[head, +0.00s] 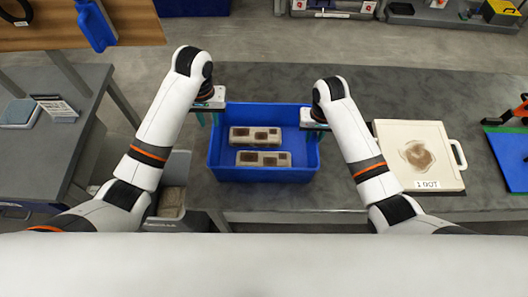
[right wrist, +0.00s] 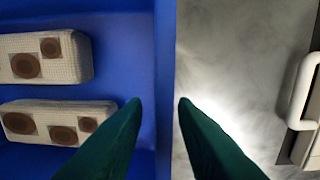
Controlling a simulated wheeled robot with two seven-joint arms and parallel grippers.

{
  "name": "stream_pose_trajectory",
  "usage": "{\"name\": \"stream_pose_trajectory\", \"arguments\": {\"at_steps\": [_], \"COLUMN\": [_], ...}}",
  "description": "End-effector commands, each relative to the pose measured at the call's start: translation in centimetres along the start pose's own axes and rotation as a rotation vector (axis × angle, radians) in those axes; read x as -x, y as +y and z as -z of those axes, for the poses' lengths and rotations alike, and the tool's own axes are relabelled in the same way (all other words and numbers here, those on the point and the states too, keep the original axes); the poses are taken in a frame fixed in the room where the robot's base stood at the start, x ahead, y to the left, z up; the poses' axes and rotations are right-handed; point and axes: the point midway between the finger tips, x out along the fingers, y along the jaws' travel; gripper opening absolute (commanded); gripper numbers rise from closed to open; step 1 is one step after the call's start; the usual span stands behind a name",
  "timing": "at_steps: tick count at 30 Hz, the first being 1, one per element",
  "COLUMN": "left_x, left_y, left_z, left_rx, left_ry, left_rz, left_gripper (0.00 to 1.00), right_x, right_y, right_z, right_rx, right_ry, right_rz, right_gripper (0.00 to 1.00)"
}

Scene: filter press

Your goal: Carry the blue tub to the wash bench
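The blue tub (head: 213,165) stands on the grey table in the middle of the head view. Two pale blocks with brown spots, the far one (head: 255,135) and the near one (head: 263,158), lie inside it. My left gripper (head: 208,119) is at the tub's left rim, its two green fingertips apart; whether they touch the wall is unclear. My right gripper (right wrist: 159,100) is open at the right rim (right wrist: 165,60), with one finger inside the tub and one outside. In the head view its fingers are mostly hidden by my arm. I cannot tell which surface is the wash bench.
A white plate (head: 415,145) with a handle, a brown stain and a "1 OUT" label lies right of the tub. A blue board (head: 513,158) is further right. A separate grey bench (head: 40,150) stands at left, with a grey bin (head: 172,200) near it. Floor shows between.

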Motion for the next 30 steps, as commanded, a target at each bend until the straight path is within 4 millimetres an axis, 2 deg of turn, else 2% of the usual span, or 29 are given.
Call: {"name": "stream_pose_trajectory", "arguments": {"at_steps": [1,6,12,17,30], "left_x": [0.0,0.0,0.0,0.0,0.0], "left_y": [0.0,0.0,0.0,0.0,0.0], "left_z": [0.0,0.0,0.0,0.0,0.0], "left_rx": [0.0,0.0,0.0,0.0,0.0], "left_ry": [0.0,0.0,0.0,0.0,0.0], "left_rz": [0.0,0.0,0.0,0.0,0.0], "left_gripper": [0.27,0.27,0.27,0.27,0.27], "right_x": [1.3,4.8,7.4,8.1,8.1], "right_y": [0.0,0.0,0.0,0.0,0.0], "right_z": [-0.1,-0.1,-0.1,0.0,0.0], "right_rx": [0.001,0.0,-0.001,0.0,-0.001], "right_ry": [-0.006,-0.004,-0.001,0.0,0.0], "right_rz": [-0.001,-0.002,-0.001,-0.001,-0.001], "right_gripper": [0.25,0.25,0.25,0.25,0.25]}}
